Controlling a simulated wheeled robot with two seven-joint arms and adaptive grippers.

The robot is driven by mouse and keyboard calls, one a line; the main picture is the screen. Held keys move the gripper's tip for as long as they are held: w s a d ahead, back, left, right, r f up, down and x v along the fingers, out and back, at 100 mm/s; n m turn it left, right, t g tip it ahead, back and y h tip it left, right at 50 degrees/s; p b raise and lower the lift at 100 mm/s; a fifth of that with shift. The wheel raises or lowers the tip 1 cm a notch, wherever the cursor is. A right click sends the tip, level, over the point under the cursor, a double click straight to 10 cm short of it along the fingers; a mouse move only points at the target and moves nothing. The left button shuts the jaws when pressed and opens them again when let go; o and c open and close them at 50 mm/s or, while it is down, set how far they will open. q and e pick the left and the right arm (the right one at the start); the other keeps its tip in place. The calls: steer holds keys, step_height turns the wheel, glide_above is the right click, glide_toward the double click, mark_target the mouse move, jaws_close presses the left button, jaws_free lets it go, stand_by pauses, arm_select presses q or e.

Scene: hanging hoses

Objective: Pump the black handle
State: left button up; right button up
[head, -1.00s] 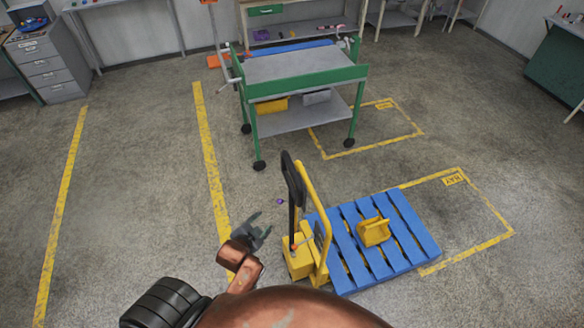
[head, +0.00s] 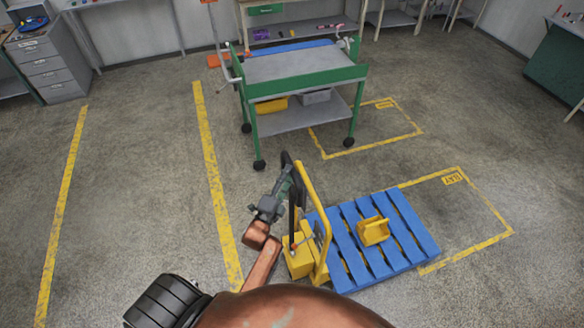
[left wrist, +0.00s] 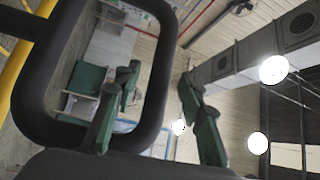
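The black handle (head: 286,157) is a loop on a stem that stands up from the yellow pallet jack (head: 299,263). In the head view my left gripper (head: 284,179) overlaps the loop and hides part of it. In the left wrist view the black handle (left wrist: 38,85) is close up. One finger of my left gripper (left wrist: 158,108) shows inside the loop and the other outside it, with one side bar between them. Gaps show between the fingers and the bar, so the gripper looks open. My right gripper is not in view.
A yellow frame (head: 312,220) rises beside the handle. A blue pallet (head: 407,222) with a yellow bracket (head: 374,231) lies to the right. A green cart (head: 304,90) stands behind. The floor to the left is clear, with yellow lines.

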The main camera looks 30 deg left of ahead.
arm_select(q)
steer(key=shift+w+a+r+p, duration=0.1)
steer(key=shift+w+r+p, duration=0.05)
steer(key=shift+w, duration=0.8)
steer(key=shift+w+a+r+p, duration=0.1)
steer(key=shift+w+p, duration=0.05)
steer(key=shift+w, duration=0.8)
steer(key=shift+c, duration=0.4)
jaws_close()
